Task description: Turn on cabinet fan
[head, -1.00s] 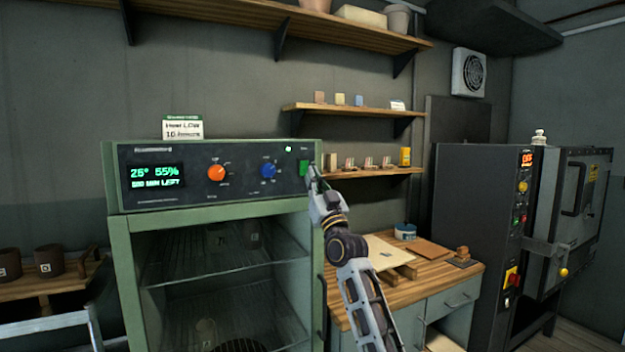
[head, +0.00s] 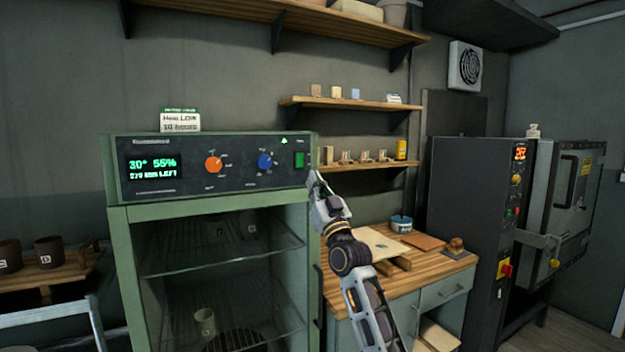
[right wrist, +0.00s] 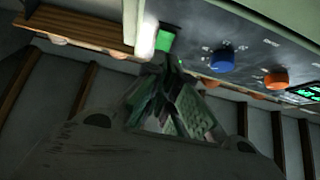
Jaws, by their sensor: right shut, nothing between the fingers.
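The green drying cabinet (head: 110,240) has a dark control panel (head: 240,180) with a lit display (head: 152,167) that reads about 30° and 55%. An orange knob (head: 213,165) and a blue knob (head: 265,161) are left of a green rocker switch (head: 299,160). A small green light (head: 284,141) glows above the knobs. My right gripper (head: 314,178) is shut and empty, just below and right of the switch. In the right wrist view the switch (right wrist: 165,38) glows green just beyond the fingertips (right wrist: 172,62); I cannot tell whether they touch. My left gripper is not in view.
A wooden bench (head: 445,270) with boards and a blue tin (head: 401,223) stands right of the cabinet. A dark kiln (head: 475,200) is further right. Shelves (head: 350,104) hang behind my arm. Dark mugs (head: 48,252) stand at left.

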